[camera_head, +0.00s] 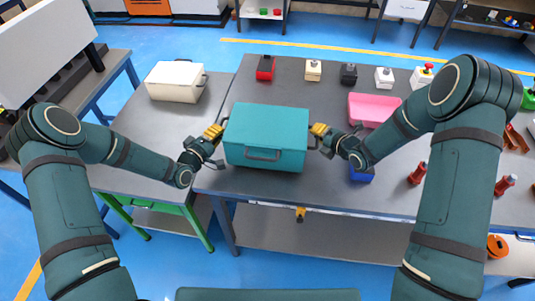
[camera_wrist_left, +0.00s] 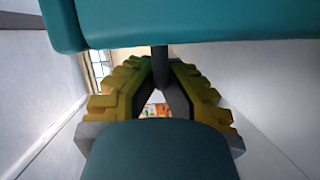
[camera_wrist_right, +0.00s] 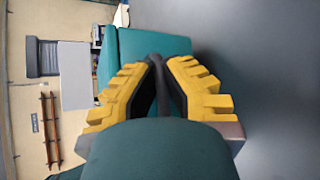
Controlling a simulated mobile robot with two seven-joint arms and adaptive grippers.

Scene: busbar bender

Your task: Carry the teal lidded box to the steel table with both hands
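The teal lidded box (camera_head: 266,128) is at the left end of the large grey table (camera_head: 330,205), lid closed. I cannot tell whether it rests on the top or hangs just above it. My left gripper (camera_head: 214,132) is at the box's left side, its yellow fingers shut on a dark side handle (camera_wrist_left: 160,62). My right gripper (camera_head: 319,130) is at the right side, shut on the other dark handle (camera_wrist_right: 160,85). The box's teal body also shows in the right wrist view (camera_wrist_right: 125,48). A third handle (camera_head: 263,155) is on its front.
A smaller grey-topped table with green legs (camera_head: 190,208) stands at the left, bearing a white case (camera_head: 175,82). On the large table are a pink bin (camera_head: 372,108), a blue bin (camera_head: 361,175), a red bottle (camera_head: 418,174) and several small switch boxes along the back.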

